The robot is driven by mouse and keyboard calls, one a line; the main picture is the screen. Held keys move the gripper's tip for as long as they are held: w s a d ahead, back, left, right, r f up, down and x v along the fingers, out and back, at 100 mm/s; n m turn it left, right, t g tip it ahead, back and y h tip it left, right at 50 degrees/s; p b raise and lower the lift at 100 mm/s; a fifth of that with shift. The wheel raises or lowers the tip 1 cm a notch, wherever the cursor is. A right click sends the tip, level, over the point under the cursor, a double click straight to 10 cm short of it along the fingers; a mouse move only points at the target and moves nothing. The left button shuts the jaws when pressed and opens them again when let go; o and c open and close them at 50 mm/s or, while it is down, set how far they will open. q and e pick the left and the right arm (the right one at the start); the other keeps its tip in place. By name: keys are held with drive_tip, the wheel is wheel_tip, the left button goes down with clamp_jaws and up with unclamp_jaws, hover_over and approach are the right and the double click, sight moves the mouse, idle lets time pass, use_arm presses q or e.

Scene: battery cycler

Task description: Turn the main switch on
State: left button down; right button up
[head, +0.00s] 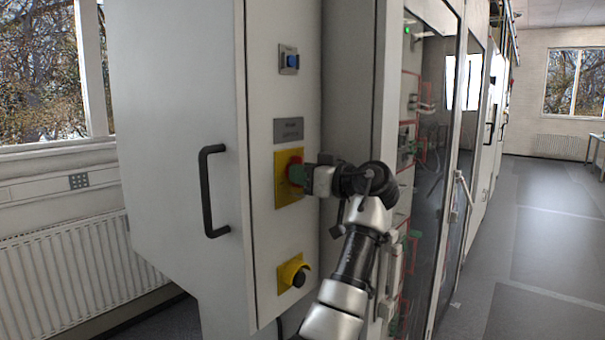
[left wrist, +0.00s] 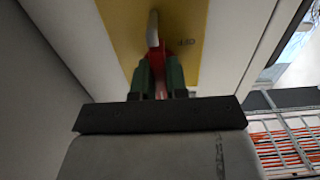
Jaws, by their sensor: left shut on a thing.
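The main switch (head: 293,170) is a red rotary handle on a yellow plate (head: 288,198) on the narrow face of the grey cabinet. My left gripper (head: 297,174) is at the switch, coming from the right in the head view. In the left wrist view, the green fingers of my left gripper (left wrist: 160,78) are shut on the red handle (left wrist: 163,62), with the yellow plate (left wrist: 190,40) behind. The gripper partly covers the handle, so its exact angle is hard to tell. My right gripper is not in view.
Above the plate are a grey label (head: 288,130) and a blue button (head: 291,60). Below is a yellow-housed black button (head: 294,273). A black door handle (head: 208,190) sticks out at left. Glass-fronted cabinets (head: 432,150) stand at right, beside open floor (head: 545,240).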

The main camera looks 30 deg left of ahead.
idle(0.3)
use_arm(q)
drive_tip(key=c, duration=1.1)
unclamp_jaws()
drive_tip(key=shift+c, duration=0.2)
drive_tip(key=shift+d+f+b, duration=0.15)
drive_tip(key=shift+d+b, duration=0.15)
drive_tip(key=shift+d, duration=0.3)
drive_tip(key=d+b, duration=0.2)
drive_tip(key=d, duration=0.7)
drive_tip(key=shift+s+d+b, duration=0.3)
drive_tip(key=shift+s, duration=0.1)
